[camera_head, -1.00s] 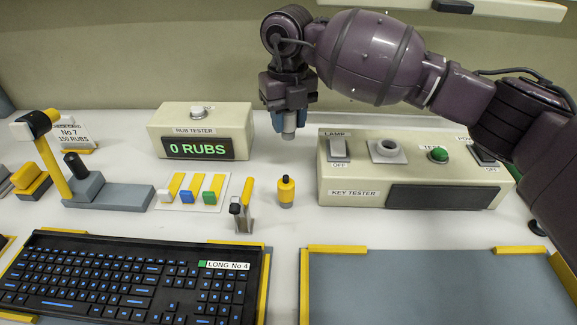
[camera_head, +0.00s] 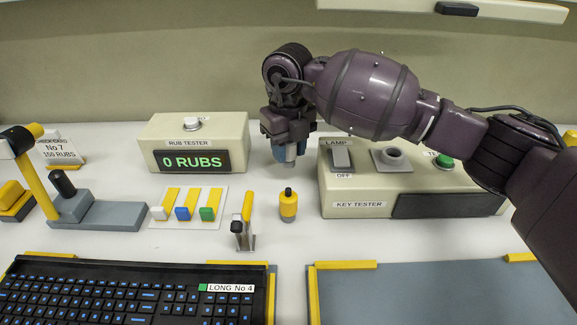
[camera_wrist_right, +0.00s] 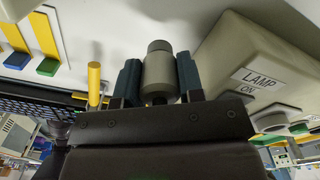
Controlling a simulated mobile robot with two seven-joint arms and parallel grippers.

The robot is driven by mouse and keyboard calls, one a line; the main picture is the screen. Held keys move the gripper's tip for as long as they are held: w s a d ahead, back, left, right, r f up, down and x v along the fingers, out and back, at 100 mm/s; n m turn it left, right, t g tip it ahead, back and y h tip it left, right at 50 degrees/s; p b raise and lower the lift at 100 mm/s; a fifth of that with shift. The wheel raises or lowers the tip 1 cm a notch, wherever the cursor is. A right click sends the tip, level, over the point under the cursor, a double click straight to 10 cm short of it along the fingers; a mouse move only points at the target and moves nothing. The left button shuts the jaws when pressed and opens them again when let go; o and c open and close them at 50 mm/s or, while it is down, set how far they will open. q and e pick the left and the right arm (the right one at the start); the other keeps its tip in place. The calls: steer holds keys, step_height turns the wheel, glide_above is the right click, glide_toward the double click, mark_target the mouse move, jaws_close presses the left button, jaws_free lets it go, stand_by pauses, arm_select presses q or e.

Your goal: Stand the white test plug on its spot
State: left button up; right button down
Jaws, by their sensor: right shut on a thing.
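My right gripper (camera_head: 288,150) is shut on the white test plug (camera_head: 290,154), which looks pale grey and hangs roughly upright. They are between the rub tester and the key tester. In the right wrist view the plug (camera_wrist_right: 159,70) sits between the two blue-grey fingers of the gripper (camera_wrist_right: 159,82). I cannot tell from these frames whether the plug's lower end touches the table. I cannot make out a marked spot under it. My left gripper is not in view.
The rub tester (camera_head: 165,128), reading 0 RUBS, is left of the plug; the key tester (camera_head: 350,185) is close on its right. A small yellow-and-black bottle-like item (camera_head: 288,206) stands in front. A yellow-handled tool (camera_head: 247,208) stands left of it. The keyboard (camera_head: 120,290) lies nearest.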

mark_target(288, 166)
step_height(288, 166, down, 4)
steer(key=shift+f+b, duration=0.25)
steer(key=shift+b, duration=0.25)
steer(key=shift+f, duration=0.2)
steer(key=shift+r, duration=0.2)
steer(key=shift+f, duration=0.1)
